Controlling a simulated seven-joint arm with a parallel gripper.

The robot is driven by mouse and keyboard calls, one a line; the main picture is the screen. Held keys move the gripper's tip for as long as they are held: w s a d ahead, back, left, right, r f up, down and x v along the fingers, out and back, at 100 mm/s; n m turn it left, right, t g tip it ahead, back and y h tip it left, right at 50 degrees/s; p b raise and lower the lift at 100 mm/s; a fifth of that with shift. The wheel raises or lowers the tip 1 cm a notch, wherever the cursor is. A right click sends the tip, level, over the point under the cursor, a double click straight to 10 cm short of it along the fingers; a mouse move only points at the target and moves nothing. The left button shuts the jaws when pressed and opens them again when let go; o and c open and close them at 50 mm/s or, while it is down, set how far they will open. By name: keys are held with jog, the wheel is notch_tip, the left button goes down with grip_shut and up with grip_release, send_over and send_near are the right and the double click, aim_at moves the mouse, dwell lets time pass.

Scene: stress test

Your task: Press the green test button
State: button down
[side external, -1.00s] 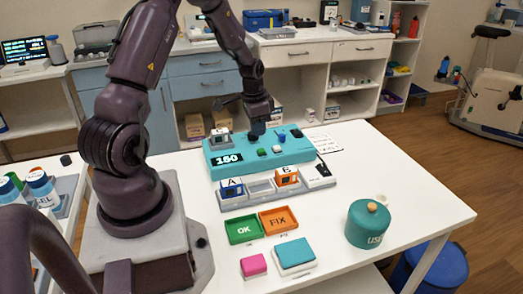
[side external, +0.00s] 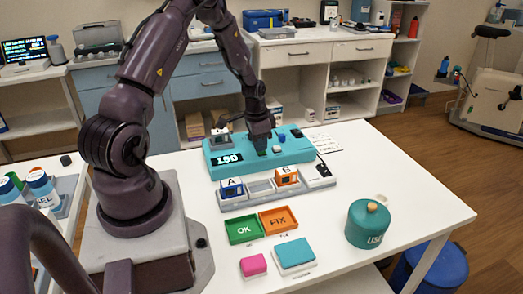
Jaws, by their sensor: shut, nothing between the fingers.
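The teal test device (side external: 222,171) stands on the white table, with a lit number display (side external: 228,159) on its left front. The green button (side external: 262,152) is on its top face and shows only partly under my fingers. My gripper (side external: 261,147) points down and is shut and empty, with its tips right at the green button. I cannot tell whether the tips touch it or whether it is pushed in.
A grey rack with blue block A (side external: 231,188) and orange block B (side external: 287,176) stands in front of the device. Green OK (side external: 243,230) and orange FIX (side external: 279,221) trays lie nearer. A teal canister (side external: 368,224) is at right. Bottles (side external: 40,188) stand at left.

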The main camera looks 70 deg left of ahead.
jog(key=shift+f, duration=0.3)
jog(key=shift+s+a+r, duration=0.1)
jog(key=shift+s+r, duration=0.2)
jog(key=shift+s, duration=0.5)
jog(key=shift+s+r, duration=0.25)
jog(key=shift+s, duration=0.5)
notch_tip(320, 180, up, 13)
jog(key=s, duration=0.1)
jog(key=shift+s, duration=0.15)
